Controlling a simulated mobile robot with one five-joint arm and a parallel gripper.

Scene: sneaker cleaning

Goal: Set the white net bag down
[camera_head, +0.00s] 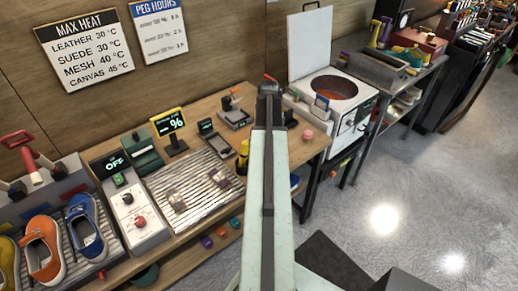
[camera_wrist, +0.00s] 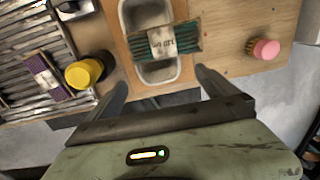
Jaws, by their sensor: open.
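I cannot make out a white net bag in either view. My gripper (camera_wrist: 160,88) is open, with its two dark fingers apart and nothing seen between them. In the head view its end (camera_head: 270,88) is over the far right part of the wooden bench. Ahead of the fingers in the wrist view is a pale two-compartment tray (camera_wrist: 133,14). A dark green ribbed piece with a white label (camera_wrist: 185,40) lies across the tray, apart from the fingers. My arm hides this spot in the head view.
A slatted metal rack (camera_head: 195,190) holds small packets. A yellow round-topped thing (camera_wrist: 82,73) stands left of the tray, and a pink-topped one (camera_wrist: 265,48) right. A white machine with a round red opening (camera_head: 334,88) stands beyond the bench. Sneakers (camera_head: 43,248) stand at left.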

